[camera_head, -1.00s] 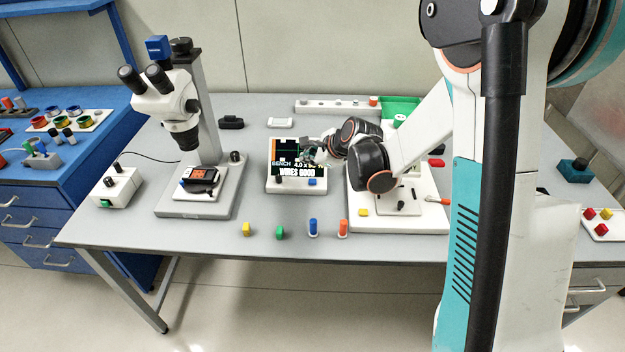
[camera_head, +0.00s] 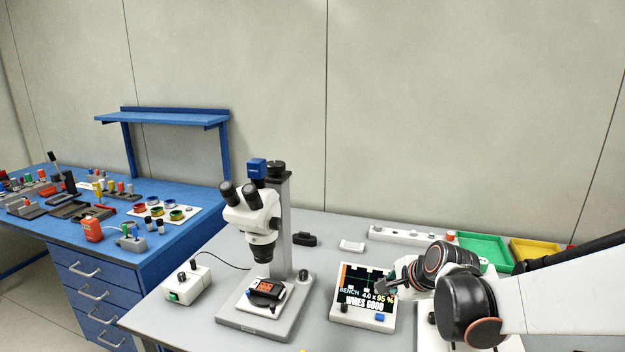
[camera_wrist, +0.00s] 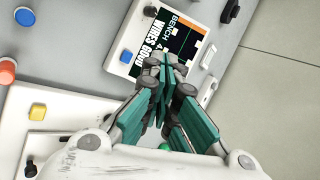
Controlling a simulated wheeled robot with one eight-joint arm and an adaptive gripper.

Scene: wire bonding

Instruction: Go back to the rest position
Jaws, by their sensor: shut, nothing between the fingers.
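My gripper (camera_head: 382,287) is in front of the bench display (camera_head: 362,292), at its right side in the head view. In the wrist view my gripper (camera_wrist: 166,75) has its teal fingers together, with nothing between them. The display's screen (camera_wrist: 168,33) shows there beyond the fingertips, with the words "BENCH" and "WIRES GOOD". I cannot tell whether the fingertips touch the display. My arm comes in from the right in the head view and hides part of the table there.
A microscope (camera_head: 250,215) stands left of the display on the grey table (camera_head: 195,318). A white control box (camera_head: 187,284) is further left. Green (camera_head: 484,248) and yellow (camera_head: 533,251) trays lie at the back right. A blue bench (camera_head: 150,262) stands at the left.

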